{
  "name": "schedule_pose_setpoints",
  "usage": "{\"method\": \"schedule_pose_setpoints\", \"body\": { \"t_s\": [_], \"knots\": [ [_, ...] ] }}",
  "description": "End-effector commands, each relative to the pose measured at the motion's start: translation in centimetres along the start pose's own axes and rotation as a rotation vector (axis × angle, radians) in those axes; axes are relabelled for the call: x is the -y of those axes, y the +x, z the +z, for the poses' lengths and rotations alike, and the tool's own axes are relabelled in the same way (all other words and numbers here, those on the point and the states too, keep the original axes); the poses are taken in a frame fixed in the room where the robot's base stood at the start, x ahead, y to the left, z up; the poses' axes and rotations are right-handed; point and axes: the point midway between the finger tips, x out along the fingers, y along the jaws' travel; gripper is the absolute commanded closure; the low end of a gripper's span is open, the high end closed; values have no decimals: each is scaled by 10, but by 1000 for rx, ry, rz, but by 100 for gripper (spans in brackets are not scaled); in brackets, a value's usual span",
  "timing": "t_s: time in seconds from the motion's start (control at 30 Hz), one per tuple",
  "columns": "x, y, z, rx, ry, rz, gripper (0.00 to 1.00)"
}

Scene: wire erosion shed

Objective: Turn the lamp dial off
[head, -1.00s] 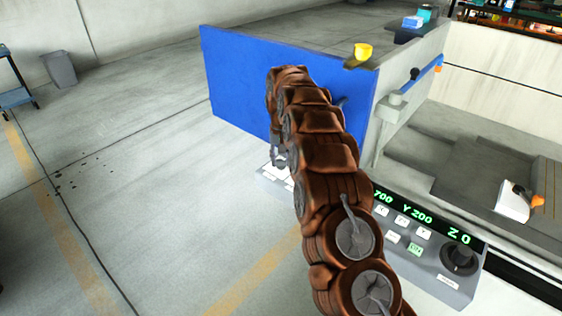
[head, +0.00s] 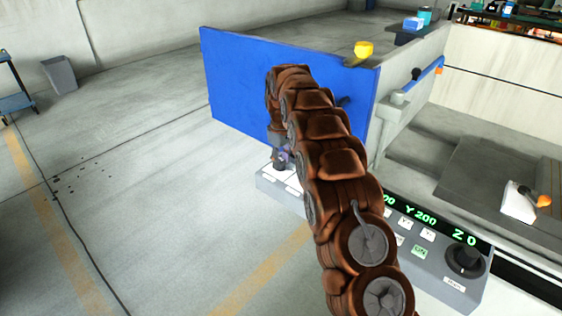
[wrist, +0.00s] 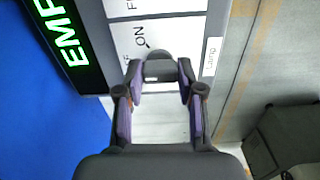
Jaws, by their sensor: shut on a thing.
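The lamp dial (wrist: 158,68) is a dark round knob on the control panel, seen in the wrist view. My gripper (wrist: 160,76) is shut on it, with one finger on each side. White label plates (wrist: 157,40) lie just beyond the dial, one printed "ON", with a small dark mark beside the print. A sideways "Lamp" label (wrist: 211,57) is to the right. In the head view, my gripper (head: 281,160) is at the panel's left end and my arm hides the dial. I cannot tell the dial's exact setting.
The grey control panel (head: 425,258) has a green readout, several buttons and another black knob (head: 465,260) at its right end. A blue panel (head: 238,85) stands behind my arm. Open floor lies to the left.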

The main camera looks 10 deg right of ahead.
Motion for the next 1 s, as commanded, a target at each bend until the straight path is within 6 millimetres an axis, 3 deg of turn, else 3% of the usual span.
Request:
{"method": "schedule_pose_setpoints", "body": {
  "t_s": [0.63,0.67,0.87,1.0],
  "knots": [
    [1,0,-1,0,-50,-1,97],
    [1,0,-1,0,-50,-1,60],
    [1,0,0,0,-49,0,39],
    [0,0,0,0,-48,0,38]
  ]
}}
